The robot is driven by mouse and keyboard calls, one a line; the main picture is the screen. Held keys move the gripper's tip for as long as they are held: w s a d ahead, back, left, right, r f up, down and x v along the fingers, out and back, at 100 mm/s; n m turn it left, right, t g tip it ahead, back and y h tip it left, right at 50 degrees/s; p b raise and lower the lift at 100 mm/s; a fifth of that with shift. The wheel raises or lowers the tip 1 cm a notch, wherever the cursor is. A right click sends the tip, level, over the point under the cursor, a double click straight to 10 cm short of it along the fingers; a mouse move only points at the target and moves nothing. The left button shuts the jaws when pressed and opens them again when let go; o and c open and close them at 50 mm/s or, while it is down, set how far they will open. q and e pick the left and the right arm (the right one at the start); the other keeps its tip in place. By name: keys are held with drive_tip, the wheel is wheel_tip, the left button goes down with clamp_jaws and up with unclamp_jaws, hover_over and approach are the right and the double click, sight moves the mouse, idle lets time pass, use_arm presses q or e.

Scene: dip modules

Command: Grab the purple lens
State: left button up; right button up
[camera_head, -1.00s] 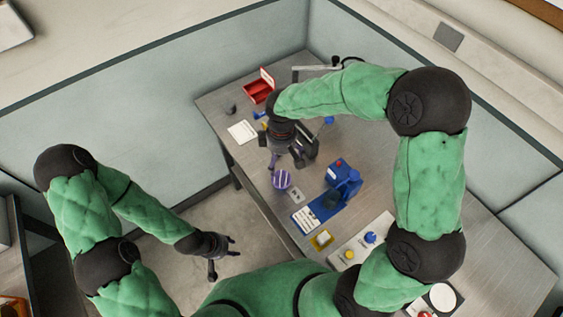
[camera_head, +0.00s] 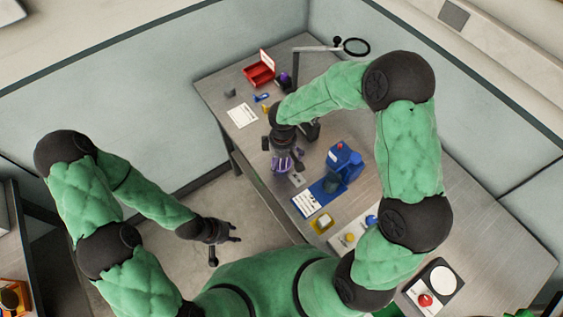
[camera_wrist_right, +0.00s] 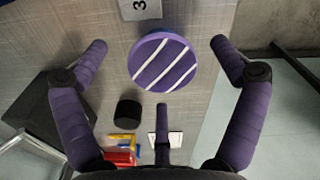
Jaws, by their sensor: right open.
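The purple lens (camera_wrist_right: 162,62) is a round purple disc with white diagonal stripes, on the grey table in the right wrist view. In the head view it is partly hidden by the fingers of my right gripper (camera_head: 283,163). In the wrist view this gripper (camera_wrist_right: 158,46) is open, with two fingers spread on either side of the lens and a third finger below it. None of them visibly touches it. My left gripper (camera_head: 227,243) hangs over the floor left of the table, fingers spread and empty.
A plate marked 3 (camera_wrist_right: 140,8) lies beside the lens. A blue device (camera_head: 343,163) stands right of it. A red bin (camera_head: 260,70), a white sheet (camera_head: 242,115) and a magnifier arm (camera_head: 318,49) are further back. The table's edge is close to the lens.

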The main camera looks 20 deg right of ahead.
drive_tip(key=c, duration=1)
drive_tip(key=shift+r, duration=0.1)
